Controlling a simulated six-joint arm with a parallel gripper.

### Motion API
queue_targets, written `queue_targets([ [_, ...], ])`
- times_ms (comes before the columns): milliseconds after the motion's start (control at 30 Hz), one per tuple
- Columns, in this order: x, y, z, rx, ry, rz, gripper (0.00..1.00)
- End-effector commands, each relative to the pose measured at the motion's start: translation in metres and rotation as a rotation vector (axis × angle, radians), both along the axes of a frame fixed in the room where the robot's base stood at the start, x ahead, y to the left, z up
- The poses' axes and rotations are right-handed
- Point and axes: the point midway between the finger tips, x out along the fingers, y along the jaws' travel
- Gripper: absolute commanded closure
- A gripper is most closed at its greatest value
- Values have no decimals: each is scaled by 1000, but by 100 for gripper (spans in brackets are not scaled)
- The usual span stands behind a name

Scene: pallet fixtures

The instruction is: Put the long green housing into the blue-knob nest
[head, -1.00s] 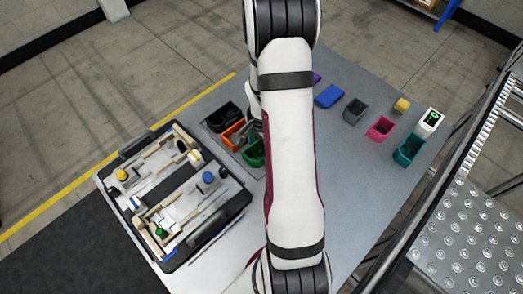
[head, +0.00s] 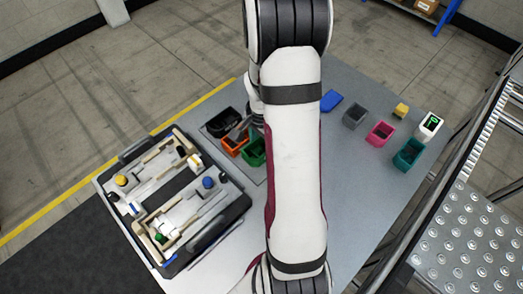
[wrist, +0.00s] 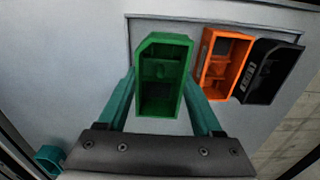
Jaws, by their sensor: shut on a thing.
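The green housing (wrist: 162,80) is an open-topped long box in the wrist view. My gripper (wrist: 161,88) has one teal finger against each long side and is shut on it. The housing also shows in the head view (head: 254,153), left of my arm, at the parts tray. I cannot tell whether it is clear of the tray floor. The blue knob (head: 208,183) stands on the pallet fixture (head: 240,208) at the left, apart from the housing. The nest beside the knob looks empty, though its details are small.
An orange housing (wrist: 222,62) and a black housing (wrist: 268,72) lie close beside the green one. The fixture also carries a yellow knob (head: 121,180) and a green knob (head: 160,238). Blue, grey, pink and teal parts (head: 409,154) stand on the table's right side.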

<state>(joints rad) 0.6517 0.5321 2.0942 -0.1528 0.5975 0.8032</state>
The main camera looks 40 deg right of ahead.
Motion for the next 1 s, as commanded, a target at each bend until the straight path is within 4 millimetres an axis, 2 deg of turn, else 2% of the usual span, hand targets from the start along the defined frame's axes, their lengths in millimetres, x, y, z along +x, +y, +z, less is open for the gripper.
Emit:
queue_targets([
  [33,-4,-3,9,-3,-3,-3,96],
  [400,-85,-35,59,-3,-2,-6,96],
  [567,-103,-41,71,-1,-1,-2,96],
  [667,-93,-32,75,-1,-1,7,96],
  [767,-66,-10,77,-1,0,18,96],
  [867,-34,26,79,0,0,26,96],
  [967,-4,73,82,-1,-1,33,96],
  [1000,6,95,84,-1,-2,37,96],
])
